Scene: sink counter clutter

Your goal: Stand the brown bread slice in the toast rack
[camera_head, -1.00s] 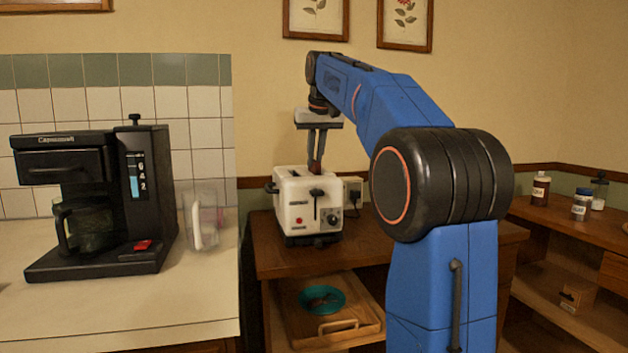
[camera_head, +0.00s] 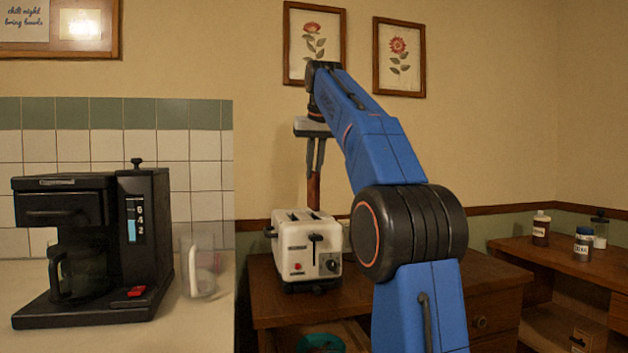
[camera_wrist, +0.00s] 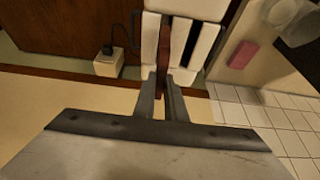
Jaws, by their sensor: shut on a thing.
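My gripper (camera_head: 315,172) is shut on the brown bread slice (camera_head: 313,192) and holds it upright above the white toaster (camera_head: 305,248). The slice's lower edge is close to the toaster's top; I cannot tell whether it is fully clear of the slot. In the wrist view the slice (camera_wrist: 181,42) shows edge-on between my fingers, in line with the toaster's slots (camera_wrist: 151,38). No toast rack can be made out in either view.
The toaster stands on a wooden cabinet (camera_head: 470,280). Left of it, a clear jug (camera_head: 200,270) and a black coffee maker (camera_head: 90,240) stand on the pale counter. Several bottles (camera_head: 583,243) stand on the right shelf. A pink item (camera_wrist: 243,54) lies on the counter.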

